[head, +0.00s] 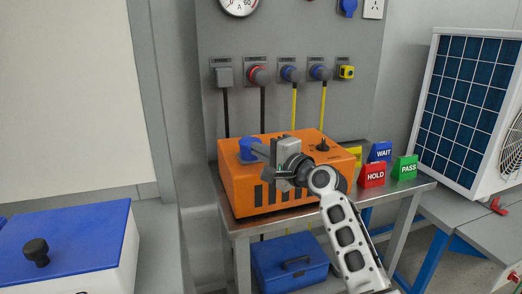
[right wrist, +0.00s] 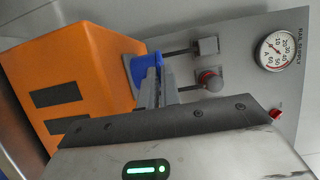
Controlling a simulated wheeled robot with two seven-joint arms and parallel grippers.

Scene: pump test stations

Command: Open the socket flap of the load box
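The load box is an orange box (head: 285,150) with dark slots, on a metal bench in the head view. It also shows in the right wrist view (right wrist: 85,85). Its blue socket flap (head: 247,147) sits at the top left of the box and shows behind my fingers in the right wrist view (right wrist: 145,68). The flap looks closed, though the fingers partly cover it. My right gripper (head: 259,151) reaches in from the right, its fingers close together, with tips at the flap. Whether they touch it is unclear. My left gripper is not in view.
Yellow, blue WAIT (head: 381,152), red HOLD (head: 372,174) and green PASS (head: 405,168) blocks stand right of the box. A wall panel with plugs and cables (head: 290,105) rises behind. A blue toolbox (head: 290,263) sits below. A blue-lidded case (head: 75,235) is at left.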

